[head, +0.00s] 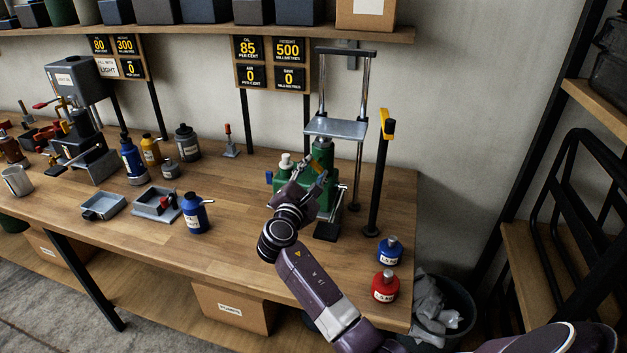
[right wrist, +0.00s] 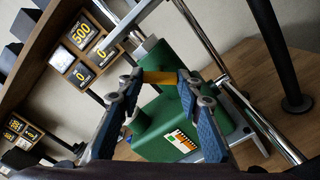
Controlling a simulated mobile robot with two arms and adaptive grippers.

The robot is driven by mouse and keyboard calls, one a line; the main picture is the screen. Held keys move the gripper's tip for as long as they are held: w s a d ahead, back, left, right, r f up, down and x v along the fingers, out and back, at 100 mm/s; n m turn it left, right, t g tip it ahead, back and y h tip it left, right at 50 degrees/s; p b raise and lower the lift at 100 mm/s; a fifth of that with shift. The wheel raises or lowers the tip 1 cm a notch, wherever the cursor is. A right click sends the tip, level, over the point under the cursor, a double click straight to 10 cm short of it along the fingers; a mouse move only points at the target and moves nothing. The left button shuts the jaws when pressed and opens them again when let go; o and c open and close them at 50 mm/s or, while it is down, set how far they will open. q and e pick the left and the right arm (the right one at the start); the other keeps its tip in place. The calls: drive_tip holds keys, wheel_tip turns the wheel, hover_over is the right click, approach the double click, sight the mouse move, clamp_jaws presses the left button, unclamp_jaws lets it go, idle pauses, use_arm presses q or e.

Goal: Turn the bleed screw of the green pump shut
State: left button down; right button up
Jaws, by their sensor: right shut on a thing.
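The green pump (head: 323,155) stands on the workbench under a press frame with a grey plate. My right gripper (head: 318,181) reaches it from the front and partly hides it. In the right wrist view the green pump body (right wrist: 190,56) fills the middle, behind the blue fingers. My right gripper (right wrist: 158,79) is shut on a short yellow bar (right wrist: 159,77), which looks like the bleed screw; its fingertips press the bar's two ends. The screw's thread and seat are hidden. My left gripper is not in view.
A black post with a yellow top (head: 388,124) stands right of the press. A blue bottle (head: 389,250) and a red bottle (head: 384,286) stand at the bench's right end. Grey trays (head: 103,206) and a blue oil bottle (head: 195,212) stand to the left. The front middle is clear.

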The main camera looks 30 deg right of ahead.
drive_tip(key=shift+f+m+b, duration=0.15)
drive_tip(key=shift+m+b, duration=4.1)
drive_tip(key=shift+m, duration=0.45)
drive_tip(key=o, duration=1.2)
drive_tip(key=shift+c, duration=0.2)
drive_tip(key=v, duration=0.7)
drive_tip(key=shift+s+a, duration=0.2)
